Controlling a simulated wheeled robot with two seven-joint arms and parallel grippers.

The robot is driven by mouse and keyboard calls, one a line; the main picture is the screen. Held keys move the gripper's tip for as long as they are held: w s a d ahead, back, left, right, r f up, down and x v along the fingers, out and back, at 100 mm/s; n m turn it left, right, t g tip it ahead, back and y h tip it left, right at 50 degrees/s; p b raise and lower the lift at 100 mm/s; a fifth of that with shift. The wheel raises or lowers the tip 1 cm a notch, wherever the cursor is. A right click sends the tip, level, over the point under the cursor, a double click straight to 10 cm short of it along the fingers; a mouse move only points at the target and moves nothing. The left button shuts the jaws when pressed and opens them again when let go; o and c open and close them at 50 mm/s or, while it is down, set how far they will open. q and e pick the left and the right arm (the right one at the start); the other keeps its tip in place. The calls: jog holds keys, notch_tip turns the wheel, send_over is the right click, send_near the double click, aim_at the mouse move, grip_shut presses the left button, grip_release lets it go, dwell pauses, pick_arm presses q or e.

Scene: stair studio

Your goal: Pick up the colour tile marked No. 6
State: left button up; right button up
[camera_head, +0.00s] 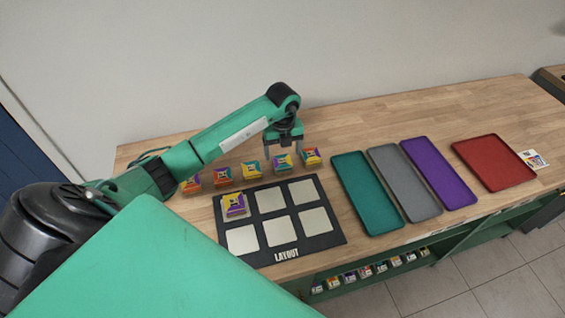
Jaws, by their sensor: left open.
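Several colour tiles stand in a row on the wooden table behind the layout board: the leftmost tile (191,184), a second tile (222,177), a third tile (251,170), a fourth tile (282,162) and the rightmost tile (312,156). Another tile (234,205) rests on the board's back left square. The number markings are too small to read, so I cannot tell which is No. 6. My left gripper (285,152) is open, pointing down over the right part of the row, around or just behind the fourth tile. My right gripper is not in view.
The black layout board (331,240) has several bare pale squares. To its right lie a teal tray (366,190), a grey tray (404,182), a purple tray (438,172) and a red tray (493,162). A small card (533,159) lies at far right. More tiles (366,271) sit on a shelf below.

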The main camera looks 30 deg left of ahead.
aim_at(282, 161)
pick_arm(q)
notch_tip(282, 161, down, 5)
jog(key=shift+r+p, duration=0.1)
jog(key=shift+p, duration=1.1)
jog(key=shift+f, duration=0.3)
jog(key=c, duration=0.9)
jog(key=shift+c, duration=0.9)
jog(key=shift+r, duration=0.1)
